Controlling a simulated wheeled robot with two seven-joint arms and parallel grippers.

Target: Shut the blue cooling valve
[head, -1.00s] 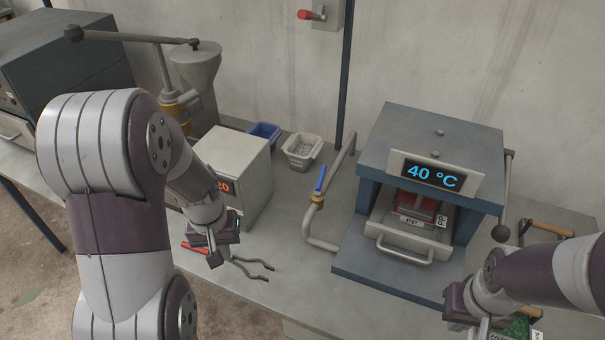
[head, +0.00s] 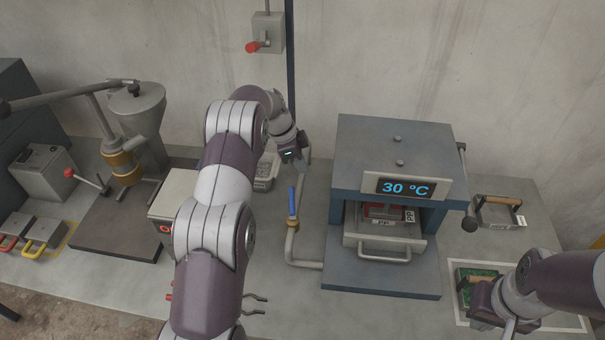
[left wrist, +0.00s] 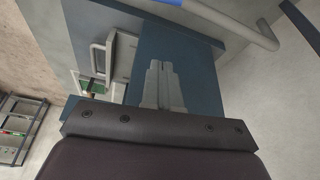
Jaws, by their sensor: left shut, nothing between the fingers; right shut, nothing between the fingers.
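The blue valve handle (head: 293,202) sits on a brass fitting (head: 292,223) on the grey pipe (head: 290,250) left of the press. It points up the picture, roughly along the pipe. In the left wrist view a bit of the blue handle (left wrist: 168,2) shows at the top edge. My left gripper (head: 301,168) is shut and empty, above and behind the handle and apart from it. Its closed fingers (left wrist: 160,66) show in the left wrist view. My right gripper (head: 508,326) is shut at lower right, partly hidden by its own arm.
The blue press (head: 380,280) stands right of the pipe; its display (head: 406,188) reads 30 °C. A grey bin (head: 266,172) is partly behind my left arm. A grey box (head: 172,200) with a red display stands left. A red-handled wall switch (head: 268,40) is above.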

